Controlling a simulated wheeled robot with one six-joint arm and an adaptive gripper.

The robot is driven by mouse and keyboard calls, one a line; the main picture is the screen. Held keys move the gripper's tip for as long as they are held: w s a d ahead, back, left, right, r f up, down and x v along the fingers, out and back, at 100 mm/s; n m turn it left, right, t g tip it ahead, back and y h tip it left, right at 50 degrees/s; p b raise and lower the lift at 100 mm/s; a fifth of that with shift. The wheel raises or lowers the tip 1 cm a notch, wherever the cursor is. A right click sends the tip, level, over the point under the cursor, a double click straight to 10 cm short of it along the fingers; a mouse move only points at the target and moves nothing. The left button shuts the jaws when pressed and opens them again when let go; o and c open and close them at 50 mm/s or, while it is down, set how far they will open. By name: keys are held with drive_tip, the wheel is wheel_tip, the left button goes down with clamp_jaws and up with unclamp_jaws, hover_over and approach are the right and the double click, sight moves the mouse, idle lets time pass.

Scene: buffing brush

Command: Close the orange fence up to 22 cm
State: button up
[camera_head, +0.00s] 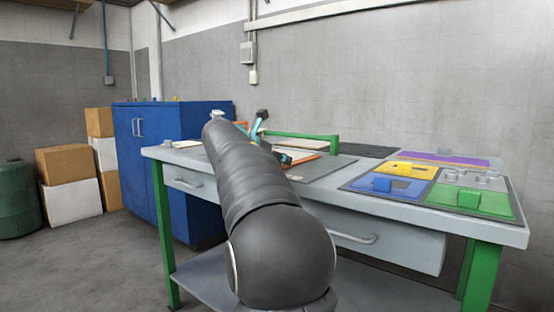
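Thin orange bars, likely the orange fence (304,160), show low on the workbench just right of my arm. A short orange piece (241,124) shows further left behind the arm. My arm hides much of the fence, and its opening cannot be read. A green rail (302,136) stands behind it, with an upright end at the right. Black and teal parts (262,116) stick up beside my arm; I cannot tell whether they are my wrist or a tool. My gripper's fingers cannot be made out, nor whether they touch the fence.
The grey workbench (415,216) has green legs and drawers. At its right end lie blue (383,185), yellow (410,169), green (470,199) and purple (440,158) pieces. A blue cabinet (180,165), boxes (70,180) and a green barrel (17,200) stand left. Floor at left front is clear.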

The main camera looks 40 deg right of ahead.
drive_tip(key=v, duration=1.2)
idle(0.5)
